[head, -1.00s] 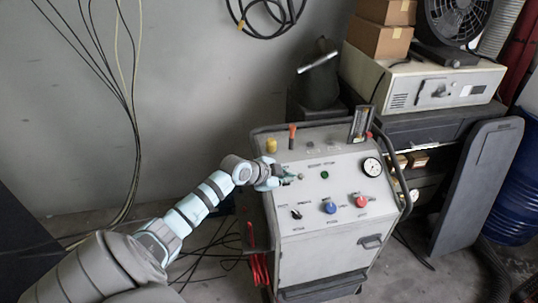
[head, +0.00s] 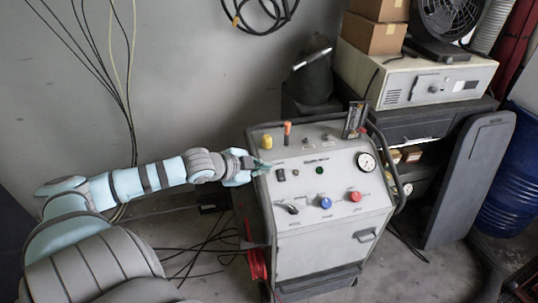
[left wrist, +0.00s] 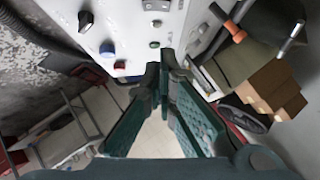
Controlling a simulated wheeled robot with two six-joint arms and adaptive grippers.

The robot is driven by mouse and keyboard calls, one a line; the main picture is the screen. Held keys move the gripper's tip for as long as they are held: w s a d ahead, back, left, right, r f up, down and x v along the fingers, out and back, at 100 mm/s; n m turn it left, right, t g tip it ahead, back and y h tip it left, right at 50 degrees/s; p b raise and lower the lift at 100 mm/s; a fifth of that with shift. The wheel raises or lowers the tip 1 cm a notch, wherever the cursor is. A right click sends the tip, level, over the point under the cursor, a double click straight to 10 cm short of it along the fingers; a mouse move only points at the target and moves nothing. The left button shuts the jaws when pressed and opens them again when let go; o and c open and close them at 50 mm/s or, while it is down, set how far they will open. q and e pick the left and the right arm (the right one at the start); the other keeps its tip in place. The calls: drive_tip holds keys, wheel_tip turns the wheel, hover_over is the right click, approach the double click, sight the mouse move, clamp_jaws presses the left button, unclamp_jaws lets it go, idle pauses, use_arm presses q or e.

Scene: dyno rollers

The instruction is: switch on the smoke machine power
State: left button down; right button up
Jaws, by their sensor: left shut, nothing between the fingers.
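The smoke machine (head: 318,250) is a grey wheeled cart with a sloped control panel. A small black switch (head: 281,174) sits on the panel's left part; I cannot tell its setting. A green button or light (head: 319,170) is right of it, and a black knob (head: 292,209), a blue knob (head: 326,202) and a red knob (head: 355,196) are below. My left gripper (head: 264,168) is shut and empty at the panel's left edge, just left of the black switch. In the left wrist view its teal fingers (left wrist: 162,62) point towards the panel. My right gripper is not in view.
An orange-tipped lever (head: 287,131) and a yellow knob (head: 267,142) stand up along the panel's back. A pressure gauge (head: 366,162) is at its right. Black cables (head: 205,250) lie on the floor left of the cart. A shelf with a beige unit (head: 420,80) stands behind right.

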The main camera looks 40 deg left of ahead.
use_arm(q)
drive_tip(key=shift+w+f, duration=0.1)
drive_tip(key=shift+w, duration=0.25)
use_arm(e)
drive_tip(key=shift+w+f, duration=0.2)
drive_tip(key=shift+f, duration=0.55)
use_arm(q)
drive_tip(key=b, duration=0.4)
hover_over(280, 180)
drive_tip(key=d, duration=0.1)
drive_tip(key=f, duration=0.7)
drive_tip(key=shift+s+f, duration=0.2)
drive_tip(key=shift+f, duration=0.2)
drive_tip(key=shift+w+a+f, duration=0.2)
drive_tip(key=shift+a+f, duration=0.3)
drive_tip(key=shift+f, duration=0.05)
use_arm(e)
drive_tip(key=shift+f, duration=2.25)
